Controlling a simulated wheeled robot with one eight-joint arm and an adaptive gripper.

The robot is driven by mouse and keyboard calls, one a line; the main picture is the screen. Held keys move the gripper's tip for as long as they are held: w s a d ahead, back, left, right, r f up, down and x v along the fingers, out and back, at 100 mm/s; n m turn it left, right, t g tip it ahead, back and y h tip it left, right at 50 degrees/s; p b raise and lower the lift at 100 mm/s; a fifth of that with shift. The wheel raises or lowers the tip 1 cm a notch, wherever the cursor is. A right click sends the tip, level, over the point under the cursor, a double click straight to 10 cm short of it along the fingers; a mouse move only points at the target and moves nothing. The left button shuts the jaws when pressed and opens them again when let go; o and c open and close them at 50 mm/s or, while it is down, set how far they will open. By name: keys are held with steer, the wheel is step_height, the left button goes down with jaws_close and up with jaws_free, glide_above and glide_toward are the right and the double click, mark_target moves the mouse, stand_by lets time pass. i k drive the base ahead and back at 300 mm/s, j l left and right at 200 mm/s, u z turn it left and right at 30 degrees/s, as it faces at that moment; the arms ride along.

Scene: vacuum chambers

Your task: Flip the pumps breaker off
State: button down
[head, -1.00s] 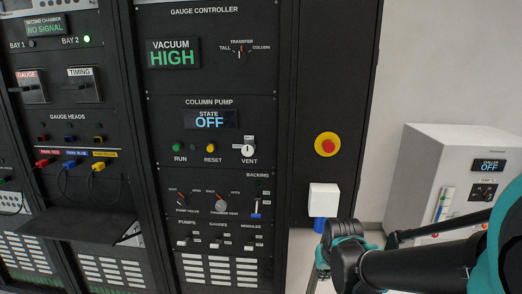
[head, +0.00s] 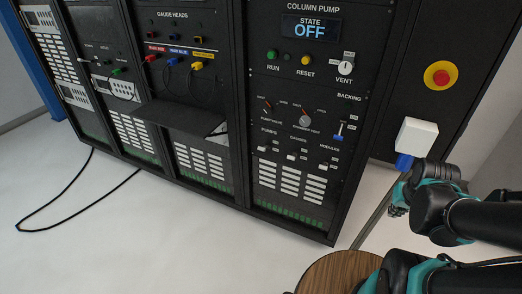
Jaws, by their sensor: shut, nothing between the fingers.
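The pumps breaker (head: 262,149) is a small pale switch below the PUMPS label, at the lower left of the right-hand rack panel. The gauges breaker (head: 290,156) and the modules breaker (head: 322,166) sit to its right in the same row. The levers are too small to tell their positions surely. My gripper (head: 398,209) is shut and empty, pointing down, to the right of the breakers and apart from them. It is partly hidden by my wrist.
Above are the valve knobs (head: 305,120), the blue backing switch (head: 339,131) and the column pump display (head: 311,28) reading OFF. A white box (head: 416,136) juts from the rack's right side below a red emergency button (head: 440,77). A round wooden top (head: 335,272) stands in front. The floor at left is mostly clear, with a black cable.

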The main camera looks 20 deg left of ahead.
mark_target(264, 148)
steer(key=i+j+u, duration=0.1)
steer(key=j+u, duration=0.25)
steer(key=u, duration=0.7)
steer(key=i+l, duration=0.05)
steer(key=l, duration=0.05)
